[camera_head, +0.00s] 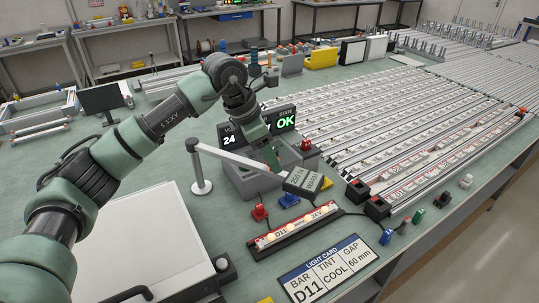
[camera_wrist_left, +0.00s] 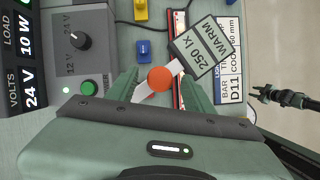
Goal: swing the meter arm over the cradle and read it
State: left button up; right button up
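The meter arm (camera_head: 230,156) is a white bar running from a post to a dark meter head (camera_head: 303,181) that reads 250 lx WARM. The head also shows in the left wrist view (camera_wrist_left: 204,50), overlapping the cradle's edge from above. The cradle (camera_head: 262,248) is a long dark holder with a red and white bar marked D11 in it. My left gripper (camera_head: 275,158) is low over the meter arm. In the left wrist view its open fingers stand either side of an orange knob (camera_wrist_left: 160,78), with gaps visible. A dark jointed part resembling my right gripper (camera_wrist_left: 288,97) shows beyond the table edge.
A light card (camera_head: 328,268) reads D11, COOL, 60 mm. A power unit (camera_head: 240,181) behind shows 24 and a green OK. Red (camera_head: 259,213) and blue (camera_head: 289,201) blocks sit behind the cradle. Long rails (camera_head: 400,130) fill the right; a grey-white case (camera_head: 145,240) lies left.

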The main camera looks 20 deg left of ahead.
pick_arm(q)
jog(key=b+v, duration=0.1)
jog(key=v, duration=0.6)
jog(key=shift+r+b, duration=0.35)
jog(key=shift+b, duration=0.05)
jog(key=shift+s+a+r, duration=0.1)
